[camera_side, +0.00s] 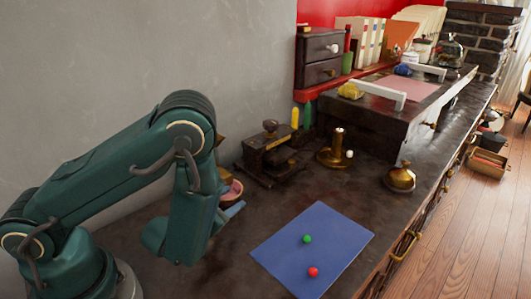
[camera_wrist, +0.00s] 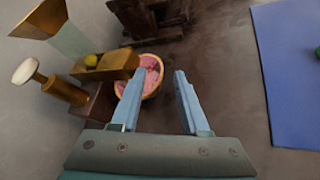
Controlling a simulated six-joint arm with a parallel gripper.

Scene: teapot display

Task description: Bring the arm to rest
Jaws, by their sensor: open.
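My arm is teal and stands at the left of the side view, bent over with its forearm pointing down. My gripper (camera_wrist: 155,90) shows in the wrist view with its two pale blue fingers apart and nothing between their tips. In the side view my gripper (camera_side: 232,203) is partly hidden behind my forearm. A round dish with a pink inside (camera_wrist: 149,77) is just beyond the left finger, partly covered by it; I cannot tell whether they touch. The dish also shows in the side view (camera_side: 232,190).
A blue mat (camera_side: 290,245) with a green ball (camera_side: 307,239) and a red ball (camera_side: 313,272) lies right of my gripper. A dark press (camera_side: 270,155), a brass candlestick (camera_side: 336,152) and a brass bell (camera_side: 400,178) stand behind. A coffee grinder (camera_wrist: 98,95) is close on the left.

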